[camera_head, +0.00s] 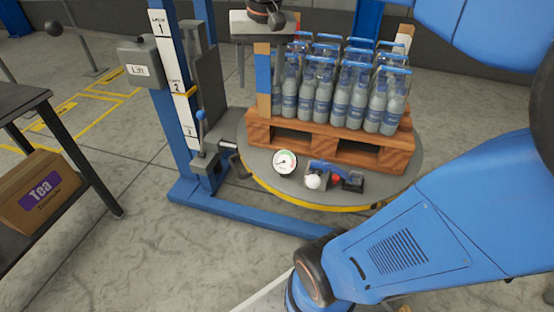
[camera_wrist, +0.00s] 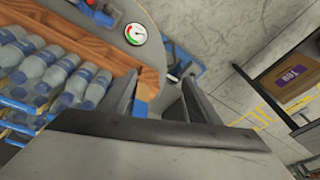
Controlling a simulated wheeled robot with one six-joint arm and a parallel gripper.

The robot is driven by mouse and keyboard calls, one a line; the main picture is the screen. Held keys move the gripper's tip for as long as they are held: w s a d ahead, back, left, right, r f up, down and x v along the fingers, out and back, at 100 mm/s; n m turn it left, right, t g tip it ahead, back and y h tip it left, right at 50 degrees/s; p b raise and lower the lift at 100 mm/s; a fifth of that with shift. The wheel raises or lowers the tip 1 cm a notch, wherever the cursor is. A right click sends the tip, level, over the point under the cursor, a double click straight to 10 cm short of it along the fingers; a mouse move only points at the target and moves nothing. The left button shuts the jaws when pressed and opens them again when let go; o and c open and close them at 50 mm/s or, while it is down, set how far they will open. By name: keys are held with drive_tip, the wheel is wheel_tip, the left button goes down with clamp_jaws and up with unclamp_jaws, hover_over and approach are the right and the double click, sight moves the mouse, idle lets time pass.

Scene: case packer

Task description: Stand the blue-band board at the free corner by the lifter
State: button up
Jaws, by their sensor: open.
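The blue-band board (camera_head: 263,75) is a narrow tan strip with a blue band. It stands upright at the pallet's near left corner, on the side of the blue lifter mast (camera_head: 172,70). My gripper (camera_head: 265,36) is directly over the board's top in the head view. In the wrist view my gripper (camera_wrist: 160,104) is open, and the board (camera_wrist: 143,95) shows between its fingers, nearer the left one. The wooden pallet (camera_head: 290,148) rests on the round turntable (camera_head: 255,165) and carries several blue-labelled bottles (camera_head: 325,95).
Another pale upright board (camera_head: 403,38) is at the pallet's far right. A gauge (camera_head: 285,162) and a blue hand tool (camera_head: 335,176) are on the turntable's front. A dark table (camera_head: 25,98) and a Tea box (camera_head: 38,192) are at left. The floor between is clear.

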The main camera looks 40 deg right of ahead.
drive_tip(key=s+a+f+n+t, duration=0.1)
drive_tip(key=s+a+f+n, duration=0.1)
drive_tip(key=s+f, duration=0.5)
drive_tip(key=s+a+f+n+t, duration=0.1)
drive_tip(key=s+a+f+n, duration=0.2)
drive_tip(key=s+f, duration=0.4)
drive_tip(key=shift+s+f, duration=0.25)
drive_tip(key=shift+f, duration=0.15)
